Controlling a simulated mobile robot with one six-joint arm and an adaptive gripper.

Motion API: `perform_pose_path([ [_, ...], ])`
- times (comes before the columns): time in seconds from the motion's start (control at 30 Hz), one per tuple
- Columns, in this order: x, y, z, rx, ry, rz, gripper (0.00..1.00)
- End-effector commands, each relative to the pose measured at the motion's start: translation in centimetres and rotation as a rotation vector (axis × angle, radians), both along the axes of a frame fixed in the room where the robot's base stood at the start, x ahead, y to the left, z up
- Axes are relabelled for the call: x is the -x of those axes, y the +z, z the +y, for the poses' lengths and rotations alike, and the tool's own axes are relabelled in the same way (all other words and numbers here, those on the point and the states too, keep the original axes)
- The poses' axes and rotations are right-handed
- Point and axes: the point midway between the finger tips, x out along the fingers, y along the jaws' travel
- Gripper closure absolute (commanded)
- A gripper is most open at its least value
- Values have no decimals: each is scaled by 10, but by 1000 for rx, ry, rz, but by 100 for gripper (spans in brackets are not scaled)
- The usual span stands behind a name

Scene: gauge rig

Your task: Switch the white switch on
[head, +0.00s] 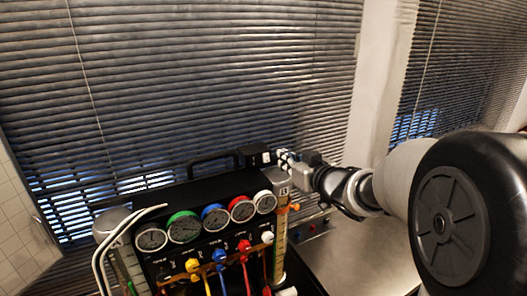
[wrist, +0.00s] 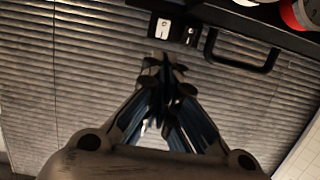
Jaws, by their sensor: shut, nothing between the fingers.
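The white switch (wrist: 163,28) sits on a small black box beside a second, darker switch (wrist: 187,32) in the wrist view. In the head view this black switch box (head: 257,158) stands on top of the gauge rig at its right end. My gripper (head: 283,157) is shut and empty, just to the right of the box. In the wrist view the closed fingertips (wrist: 161,62) point at the box, close below the white switch. I cannot tell whether they touch it, nor which way the switch is set.
The black gauge rig (head: 205,190) carries several coloured gauges, with cables plugged in below. A black carry handle (head: 213,163) rises left of the switch box, and it also shows in the wrist view (wrist: 243,62). Window blinds (head: 200,80) hang behind. A metal counter (head: 375,258) is at the right.

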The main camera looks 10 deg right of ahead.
Motion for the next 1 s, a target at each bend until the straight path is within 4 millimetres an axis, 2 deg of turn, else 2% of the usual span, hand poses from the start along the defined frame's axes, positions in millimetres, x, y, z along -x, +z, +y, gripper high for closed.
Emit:
perform_pose_path([
  [0.03, -12, -4, 5, 0, 4, 1, 100],
  [0.2, -45, -11, 16, 0, 3, 1, 100],
  [0.4, -72, -16, 24, 1, 1, 1, 100],
  [0.6, -83, -19, 27, 0, 0, 0, 100],
  [1.0, -84, -17, 27, 2, 0, 5, 100],
])
